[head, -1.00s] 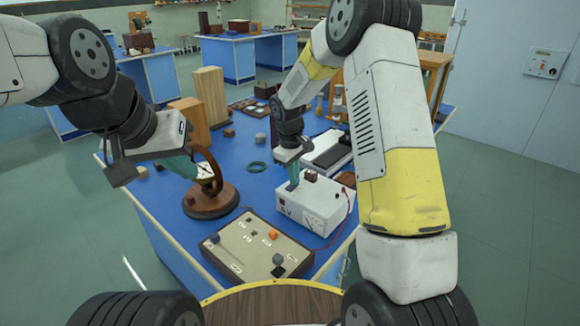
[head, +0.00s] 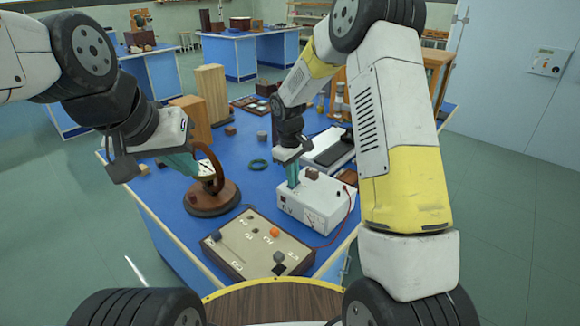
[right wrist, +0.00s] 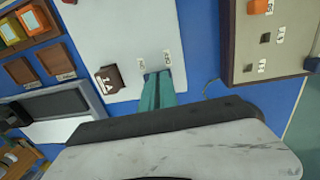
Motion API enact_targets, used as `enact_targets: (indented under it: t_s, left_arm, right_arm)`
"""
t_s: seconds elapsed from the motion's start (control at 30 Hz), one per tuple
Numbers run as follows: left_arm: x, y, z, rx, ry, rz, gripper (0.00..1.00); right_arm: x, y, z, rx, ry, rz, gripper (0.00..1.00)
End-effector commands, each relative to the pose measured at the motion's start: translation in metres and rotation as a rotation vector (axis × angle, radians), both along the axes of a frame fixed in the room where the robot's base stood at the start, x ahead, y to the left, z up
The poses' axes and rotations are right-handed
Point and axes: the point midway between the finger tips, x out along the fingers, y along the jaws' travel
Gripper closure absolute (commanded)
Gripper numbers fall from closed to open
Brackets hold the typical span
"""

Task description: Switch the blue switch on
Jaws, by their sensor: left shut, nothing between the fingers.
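The white box (head: 305,210) with a meter face stands on the blue bench. My right gripper (head: 293,184) points down at its top, left of a small brown block. In the right wrist view the teal fingers (right wrist: 157,92) are together over the white top (right wrist: 130,25), beside two small labels and the brown block (right wrist: 110,80). I cannot make out a blue switch; the fingers may hide it, and contact cannot be told. My left gripper (head: 197,170) is shut and empty, close to the ring of the brown round-based stand (head: 213,202).
A beige panel (head: 240,240) with several knobs lies at the bench's near edge. A red cable runs from the white box. A grey-and-white device (head: 328,145) stands behind the box.

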Motion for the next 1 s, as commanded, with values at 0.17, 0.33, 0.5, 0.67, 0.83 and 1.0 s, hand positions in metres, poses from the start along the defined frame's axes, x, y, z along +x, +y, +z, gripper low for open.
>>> enact_targets:
  t_s: [0.17, 0.33, 0.5, 0.67, 0.83, 1.0]
  left_arm:
    - [0.0, 0.0, 0.0, 0.0, 0.0, 0.0, 1.0]
    - [0.0, 0.0, 0.0, 0.0, 0.0, 0.0, 1.0]
    - [0.0, 0.0, 0.0, 0.0, 0.0, 0.0, 1.0]
    - [0.0, 0.0, 0.0, 0.0, 0.0, 0.0, 1.0]
    - [0.0, 0.0, 0.0, 0.0, 0.0, 0.0, 1.0]
    - [0.0, 0.0, 0.0, 0.0, 0.0, 0.0, 1.0]
  right_arm:
    - [0.0, 0.001, 0.008, 0.001, -0.001, 0.001, 1.0]
    - [-0.001, 0.003, 0.037, 0.002, -0.004, 0.0, 1.0]
    - [-0.003, 0.004, 0.064, 0.001, -0.003, 0.0, 1.0]
    - [-0.004, 0.005, 0.076, 0.001, -0.001, 0.0, 1.0]
    - [-0.004, 0.005, 0.078, 0.001, 0.001, 0.0, 1.0]
    - [-0.004, 0.005, 0.078, 0.0, 0.0, 0.0, 1.0]
